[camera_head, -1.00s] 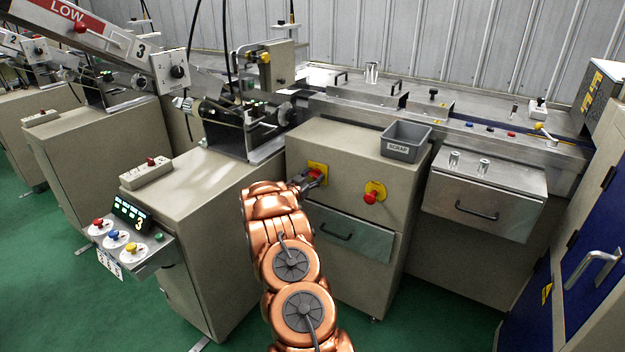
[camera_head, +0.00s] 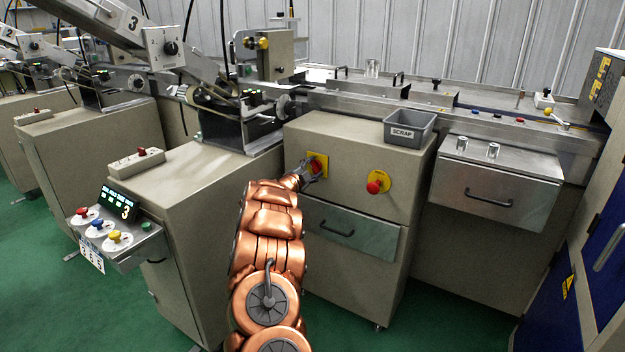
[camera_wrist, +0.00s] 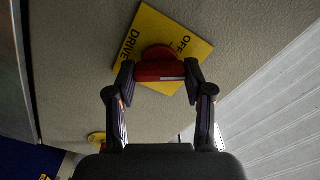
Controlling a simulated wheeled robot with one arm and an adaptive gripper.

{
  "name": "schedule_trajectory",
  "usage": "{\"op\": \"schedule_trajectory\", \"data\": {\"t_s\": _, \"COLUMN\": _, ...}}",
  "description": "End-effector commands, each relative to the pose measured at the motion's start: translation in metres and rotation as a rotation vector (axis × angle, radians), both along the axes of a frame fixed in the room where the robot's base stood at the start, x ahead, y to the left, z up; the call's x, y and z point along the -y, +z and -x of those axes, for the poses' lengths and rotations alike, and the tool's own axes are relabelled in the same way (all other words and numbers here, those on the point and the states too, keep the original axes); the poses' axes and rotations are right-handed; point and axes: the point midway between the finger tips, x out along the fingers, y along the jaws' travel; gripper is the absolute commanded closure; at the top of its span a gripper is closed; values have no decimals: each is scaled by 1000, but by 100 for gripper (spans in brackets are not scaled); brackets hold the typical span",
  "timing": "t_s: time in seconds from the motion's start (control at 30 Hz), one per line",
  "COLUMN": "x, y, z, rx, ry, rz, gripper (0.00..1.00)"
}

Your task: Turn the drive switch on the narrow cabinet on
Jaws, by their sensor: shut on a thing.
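The drive switch (camera_wrist: 160,66) is a red knob on a yellow plate (camera_wrist: 197,50) with the words DRIVE and OFF, on the front of the narrow beige cabinet (camera_head: 345,150). My gripper (camera_wrist: 156,78) is shut on the red knob, one finger at each side of it in the wrist view. In the head view my gripper (camera_head: 308,172) is at the plate, at the upper left of the cabinet front, and partly hides the switch. A white mark shows along the knob. Any ON lettering is not visible.
A red button on a yellow plate (camera_head: 376,184) sits to the right on the same cabinet front. A drawer (camera_head: 350,232) is below. A grey SCRAP bin (camera_head: 408,130) stands on top. A larger cabinet with a control panel (camera_head: 118,235) is to the left.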

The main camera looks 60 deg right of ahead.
Motion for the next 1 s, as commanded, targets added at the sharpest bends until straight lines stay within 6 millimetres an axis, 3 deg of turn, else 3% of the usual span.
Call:
{"op": "schedule_trajectory", "data": {"t_s": 0.03, "x": -1, "y": -8, "z": 0, "rx": 50, "ry": -1, "rz": -4, "gripper": 83}}
{"op": "schedule_trajectory", "data": {"t_s": 0.5, "x": 0, "y": -8, "z": 1, "rx": 428, "ry": -2, "rz": -21, "gripper": 83}}
{"op": "schedule_trajectory", "data": {"t_s": 1.0, "x": 1, "y": -4, "z": 2, "rx": 575, "ry": -1, "rz": -28, "gripper": 83}}
